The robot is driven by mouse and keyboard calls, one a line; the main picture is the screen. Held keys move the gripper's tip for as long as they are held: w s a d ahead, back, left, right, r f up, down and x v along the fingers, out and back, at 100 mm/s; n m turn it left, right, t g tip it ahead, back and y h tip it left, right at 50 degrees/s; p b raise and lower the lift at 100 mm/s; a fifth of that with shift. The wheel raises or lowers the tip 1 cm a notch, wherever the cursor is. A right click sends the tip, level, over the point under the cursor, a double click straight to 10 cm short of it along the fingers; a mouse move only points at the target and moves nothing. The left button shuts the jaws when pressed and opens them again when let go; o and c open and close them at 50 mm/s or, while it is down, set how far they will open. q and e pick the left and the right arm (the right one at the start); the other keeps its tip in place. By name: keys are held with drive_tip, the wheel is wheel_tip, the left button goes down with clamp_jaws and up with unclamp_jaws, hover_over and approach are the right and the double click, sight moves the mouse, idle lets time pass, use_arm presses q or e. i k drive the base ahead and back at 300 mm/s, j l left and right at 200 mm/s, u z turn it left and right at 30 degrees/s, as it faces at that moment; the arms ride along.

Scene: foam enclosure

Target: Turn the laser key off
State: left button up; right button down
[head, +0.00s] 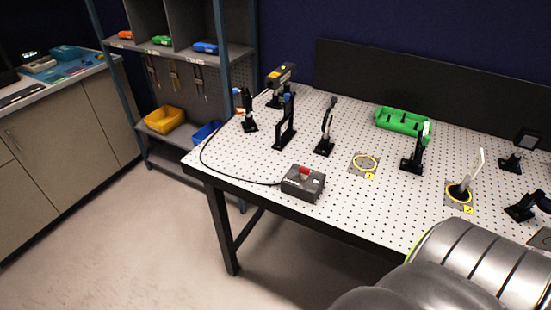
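A dark grey control box (302,185) sits near the front left edge of the perforated optical table (330,205). A small red part (304,171) stands on its top; I cannot tell at this size whether it is the key or which way it is turned. A black cable (232,174) runs from the box along the table's left side toward a black and yellow device (282,78) at the back left, perhaps the laser. Neither of my grippers shows in the head view.
Black optic mounts (286,130) stand across the table. A green tray (402,121) lies near the dark back panel. A shelf rack (176,90) and a counter (70,130) stand at left. The floor (120,240) in front is clear.

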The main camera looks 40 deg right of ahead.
sight(305, 171)
drive_tip(key=i+j+z, duration=0.2)
drive_tip(key=z, duration=0.3)
drive_tip(key=i+j+z, duration=0.1)
drive_tip(key=j+z, duration=0.35)
drive_tip(key=l, duration=0.1)
